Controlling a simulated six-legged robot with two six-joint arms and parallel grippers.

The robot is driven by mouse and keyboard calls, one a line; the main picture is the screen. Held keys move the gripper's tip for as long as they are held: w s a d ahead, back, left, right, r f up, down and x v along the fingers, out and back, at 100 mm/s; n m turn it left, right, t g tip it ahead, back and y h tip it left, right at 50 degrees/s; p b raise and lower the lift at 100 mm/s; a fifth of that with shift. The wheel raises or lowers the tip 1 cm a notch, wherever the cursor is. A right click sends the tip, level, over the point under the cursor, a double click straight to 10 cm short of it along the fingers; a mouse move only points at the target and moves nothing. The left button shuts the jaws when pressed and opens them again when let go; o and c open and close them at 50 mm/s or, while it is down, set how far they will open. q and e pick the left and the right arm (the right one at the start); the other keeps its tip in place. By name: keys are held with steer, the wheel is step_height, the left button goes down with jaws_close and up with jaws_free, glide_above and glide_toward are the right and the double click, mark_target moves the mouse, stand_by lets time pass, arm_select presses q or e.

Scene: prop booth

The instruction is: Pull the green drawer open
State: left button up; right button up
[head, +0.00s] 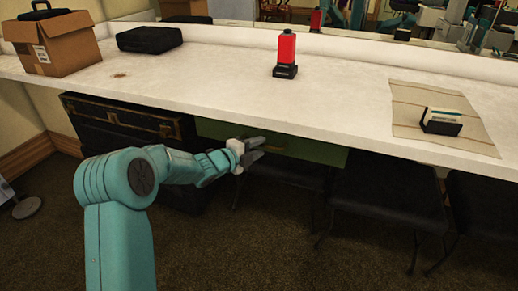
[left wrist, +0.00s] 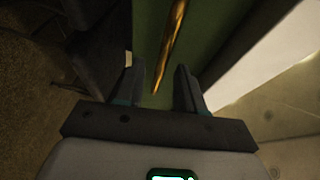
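The green drawer (head: 318,151) is set under the white counter, and its front looks flush and closed. Its green front also fills the middle of the left wrist view (left wrist: 148,30). A long brass handle (left wrist: 172,40) runs along that front. My left gripper (head: 260,147) is at the left part of the drawer front in the head view. In the left wrist view its two fingers (left wrist: 156,78) are apart, with the handle's near end showing between them. I cannot tell whether they touch it. My right gripper is not in view.
The white counter (head: 215,75) overhangs the drawer closely. A black trunk (head: 125,125) stands left of it, and dark chairs (head: 385,195) stand below and right. On the counter are a cardboard box (head: 55,45), black case (head: 150,39), red object (head: 286,47) and card holder (head: 441,122).

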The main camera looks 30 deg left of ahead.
arm_select(q)
steer(key=shift+w+d+f, duration=0.1)
steer(key=shift+w, duration=0.45)
steer(key=shift+c, duration=0.3)
jaws_close()
steer(key=shift+s, duration=0.1)
